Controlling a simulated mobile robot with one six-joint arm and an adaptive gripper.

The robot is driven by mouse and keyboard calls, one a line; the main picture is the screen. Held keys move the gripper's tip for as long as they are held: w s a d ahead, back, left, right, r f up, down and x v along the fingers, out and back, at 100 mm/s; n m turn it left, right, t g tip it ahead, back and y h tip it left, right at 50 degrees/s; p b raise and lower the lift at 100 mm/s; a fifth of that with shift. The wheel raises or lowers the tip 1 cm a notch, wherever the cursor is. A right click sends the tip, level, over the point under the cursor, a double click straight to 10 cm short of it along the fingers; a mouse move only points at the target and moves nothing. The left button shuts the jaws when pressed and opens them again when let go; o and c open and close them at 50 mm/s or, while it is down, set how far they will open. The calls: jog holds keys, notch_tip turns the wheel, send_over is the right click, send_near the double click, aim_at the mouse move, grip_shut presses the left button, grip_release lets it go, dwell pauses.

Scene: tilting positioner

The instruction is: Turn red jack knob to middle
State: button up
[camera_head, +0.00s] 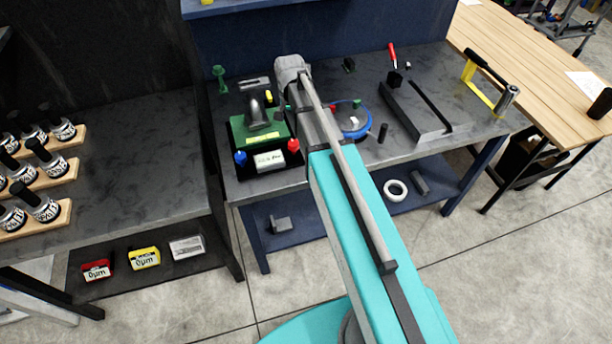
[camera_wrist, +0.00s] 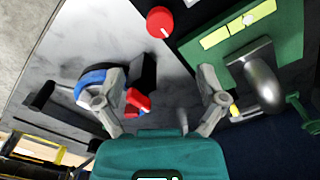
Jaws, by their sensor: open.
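The red jack knob (camera_head: 293,145) stands at the front right corner of the green tilting positioner (camera_head: 239,130). In the wrist view the red knob (camera_wrist: 160,22) is at the top centre, beyond the fingertips and apart from them. The positioner's green plate (camera_wrist: 287,42) shows at the right of that view. A blue knob (camera_head: 240,158) stands at the positioner's front left corner. My gripper (camera_wrist: 161,75) is open, with nothing visible between its fingers. In the head view my arm hides most of the gripper.
A blue round fixture (camera_head: 354,120) with a red part stands right of my arm; it also shows in the wrist view (camera_wrist: 95,84).

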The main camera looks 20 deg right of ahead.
jog(key=s+f+n+b, duration=0.3)
jog(key=s+f+b, duration=0.1)
jog(key=s, duration=0.4)
jog(key=s+f+n+b, duration=0.3)
jog(key=s+f+b, duration=0.2)
jog(key=s, duration=0.4)
jog(key=shift+s+a+f+n+b, duration=0.3)
jog(key=shift+n+b, duration=0.1)
jog(key=shift+b, duration=0.2)
